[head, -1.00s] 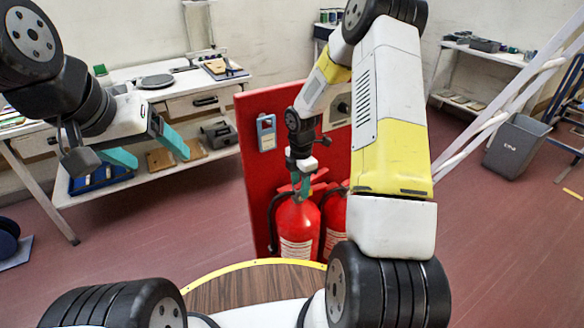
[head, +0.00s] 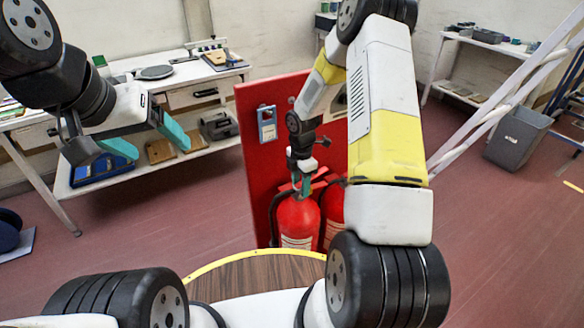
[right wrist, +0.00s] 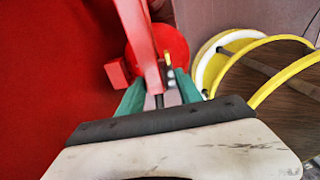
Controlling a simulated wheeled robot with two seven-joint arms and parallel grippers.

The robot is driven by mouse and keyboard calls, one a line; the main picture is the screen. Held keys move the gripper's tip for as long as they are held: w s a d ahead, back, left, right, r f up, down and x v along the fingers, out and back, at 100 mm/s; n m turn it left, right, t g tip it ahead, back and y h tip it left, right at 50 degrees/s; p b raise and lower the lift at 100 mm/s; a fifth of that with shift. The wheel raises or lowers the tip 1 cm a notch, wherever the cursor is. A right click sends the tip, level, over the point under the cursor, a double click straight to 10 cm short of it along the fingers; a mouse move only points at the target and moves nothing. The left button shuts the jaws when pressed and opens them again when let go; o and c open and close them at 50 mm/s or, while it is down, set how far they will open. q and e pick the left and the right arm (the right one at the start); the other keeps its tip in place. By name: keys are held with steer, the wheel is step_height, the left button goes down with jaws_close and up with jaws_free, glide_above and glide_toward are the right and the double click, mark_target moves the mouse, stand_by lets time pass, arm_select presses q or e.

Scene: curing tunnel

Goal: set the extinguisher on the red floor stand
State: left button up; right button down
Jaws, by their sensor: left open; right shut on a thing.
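My right gripper (head: 304,184) is shut on the top handle of a red extinguisher (head: 297,220) with a white label. It hangs upright in front of a tall red panel (head: 258,170), which looks like the floor stand; its bottom is hidden. In the right wrist view the teal fingers (right wrist: 160,98) close around the red handle bar (right wrist: 140,45), above the round red body (right wrist: 177,45). A second red extinguisher (head: 334,205) stands close behind to the right, partly covered by my arm. My left gripper (head: 146,148) is open and empty at the left.
A bench (head: 165,92) with tools and a lower shelf stands behind at the left. A grey bin (head: 517,138) and white slanted rails stand at the right. The floor between panel and bench is clear.

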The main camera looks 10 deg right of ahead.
steer(key=shift+w+f, duration=0.1)
steer(key=shift+f, duration=0.05)
stand_by(0.5)
steer(key=shift+f, duration=2.2)
stand_by(0.8)
steer(key=c, duration=0.8)
jaws_free()
steer(key=shift+o, duration=0.4)
